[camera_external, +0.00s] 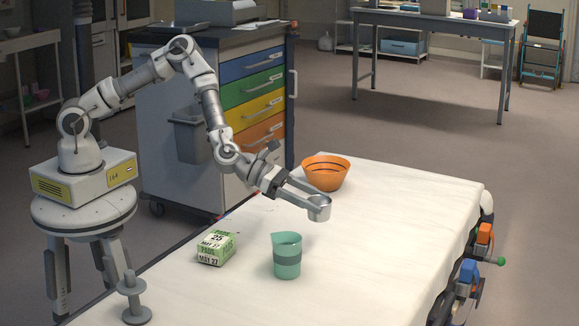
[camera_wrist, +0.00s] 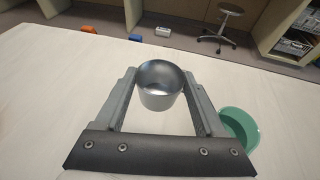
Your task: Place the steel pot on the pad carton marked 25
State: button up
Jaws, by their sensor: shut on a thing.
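The steel pot (camera_external: 319,208) is a small grey metal cup, held upright between the fingertips of my gripper (camera_external: 306,198). In the wrist view the pot (camera_wrist: 161,86) sits between the two fingers of my gripper (camera_wrist: 160,90), its open top showing an empty inside. The pot appears to be above the white sheet. The pad carton marked 25 (camera_external: 216,247) is a green and white box reading "PADS 25 MAY 27". It lies on the sheet to the left of and nearer the camera than the pot. The carton does not show in the wrist view.
A green jug (camera_external: 287,256) stands between the carton and the pot's side; it also shows in the wrist view (camera_wrist: 239,127). An orange bowl (camera_external: 326,173) stands behind the pot. The white-sheeted stretcher (camera_external: 400,230) has free room at right. A drawer cabinet (camera_external: 250,95) stands behind.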

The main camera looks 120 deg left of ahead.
jog(key=s+d+r+m+g+h+p, duration=0.1)
jog(key=s+d+r+m+h+p, duration=0.2)
jog(key=s+d, duration=0.5)
jog(key=s+d+r+m+h+p, duration=0.25)
jog(key=s+d+p, duration=0.25)
jog(key=s+d, duration=0.3)
jog(key=s+d+r+m+g+h+p, duration=0.1)
jog(key=s+d+m+h+p, duration=0.25)
jog(key=s+d, duration=0.45)
jog(key=b, duration=1.1)
send_over(214, 236)
jog(key=shift+n+h, duration=0.3)
jog(key=shift+n, duration=0.1)
notch_tip(214, 236, down, 7)
jog(key=shift+r, duration=0.2)
notch_tip(214, 236, down, 4)
jog(key=shift+f+b, duration=0.1)
jog(key=shift+b, duration=1)
jog(key=o, duration=1.4)
jog(key=shift+c, duration=0.2)
